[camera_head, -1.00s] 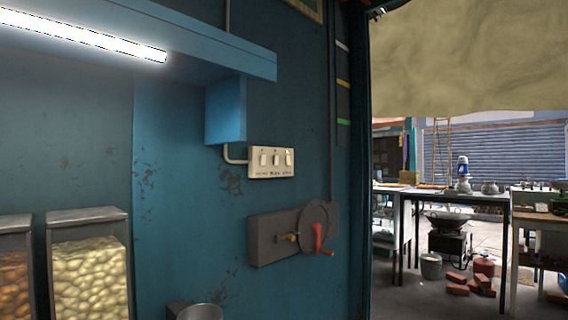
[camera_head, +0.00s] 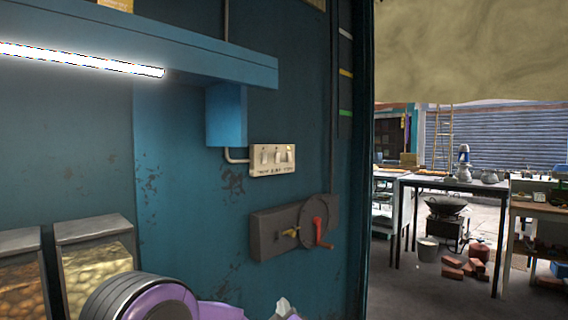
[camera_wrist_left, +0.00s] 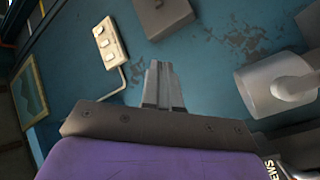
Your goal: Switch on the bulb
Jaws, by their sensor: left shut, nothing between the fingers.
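A cream switch panel (camera_head: 272,160) with three rocker switches is fixed to the blue wall, right of centre in the head view. It also shows at the upper left of the left wrist view (camera_wrist_left: 109,43). A lit white tube lamp (camera_head: 80,59) runs under the blue shelf. I see no separate bulb. My left gripper (camera_head: 285,307) just enters at the bottom edge of the head view, below the panel. In the left wrist view its fingers (camera_wrist_left: 159,68) are together and empty, apart from the panel. My right gripper is not in view.
A grey box (camera_head: 283,233) with a red crank juts from the wall below the panel. Food containers (camera_head: 95,262) stand at lower left. A metal vessel (camera_wrist_left: 275,85) is at right in the left wrist view. A worktable (camera_head: 450,185) stands beyond the doorway.

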